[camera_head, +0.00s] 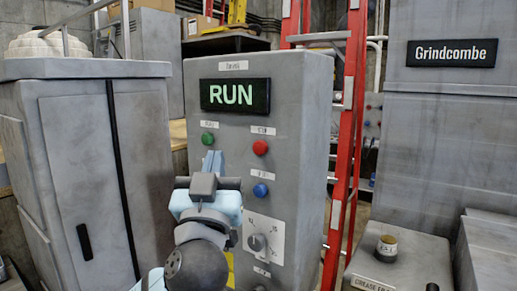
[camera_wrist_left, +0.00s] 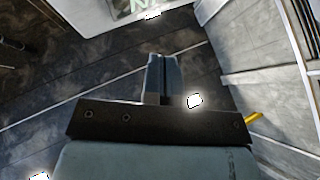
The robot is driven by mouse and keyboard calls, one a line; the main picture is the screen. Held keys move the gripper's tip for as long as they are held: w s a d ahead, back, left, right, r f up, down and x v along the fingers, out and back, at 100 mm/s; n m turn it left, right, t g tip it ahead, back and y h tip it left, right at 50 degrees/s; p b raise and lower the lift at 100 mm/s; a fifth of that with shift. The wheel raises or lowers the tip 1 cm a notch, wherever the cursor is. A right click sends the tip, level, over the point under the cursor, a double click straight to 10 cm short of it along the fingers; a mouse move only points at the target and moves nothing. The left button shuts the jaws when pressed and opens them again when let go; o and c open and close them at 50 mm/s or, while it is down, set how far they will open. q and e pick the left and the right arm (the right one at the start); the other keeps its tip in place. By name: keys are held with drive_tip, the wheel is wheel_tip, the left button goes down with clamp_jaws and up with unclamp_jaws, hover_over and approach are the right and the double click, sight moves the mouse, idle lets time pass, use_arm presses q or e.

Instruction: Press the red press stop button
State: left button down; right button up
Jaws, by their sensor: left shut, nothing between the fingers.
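The red button (camera_head: 260,147) is a small round dome on the front of a grey control panel (camera_head: 296,110), below a display (camera_head: 235,95) reading RUN. A label sits just above the button. My left gripper (camera_head: 213,162) is shut and empty, with its fingers pointing up in front of the panel, to the left of and slightly below the red button. It looks apart from the button. In the left wrist view its closed fingers (camera_wrist_left: 162,78) show in the middle, and the red button is not visible there. My right gripper is not in view.
A green button (camera_head: 208,138) is just above my left fingertips. A blue button (camera_head: 260,190) is below the red one, with a rotary knob (camera_head: 257,242) lower down. A grey cabinet (camera_head: 85,170) stands left. A red ladder (camera_head: 349,120) stands right of the panel.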

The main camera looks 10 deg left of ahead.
sight(260, 148)
use_arm(q)
drive_tip(key=shift+w, duration=0.1)
drive_tip(key=w+d, duration=0.3)
drive_tip(key=w, duration=0.5)
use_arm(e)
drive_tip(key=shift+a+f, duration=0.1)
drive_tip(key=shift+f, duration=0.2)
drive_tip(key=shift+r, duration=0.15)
use_arm(q)
drive_tip(key=shift+w+b, duration=0.1)
drive_tip(key=shift+b, duration=0.3)
use_arm(e)
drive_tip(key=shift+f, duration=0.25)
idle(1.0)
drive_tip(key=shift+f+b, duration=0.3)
drive_tip(key=shift+b, duration=0.05)
use_arm(q)
drive_tip(key=shift+w+d, duration=0.15)
drive_tip(key=shift+w, duration=0.25)
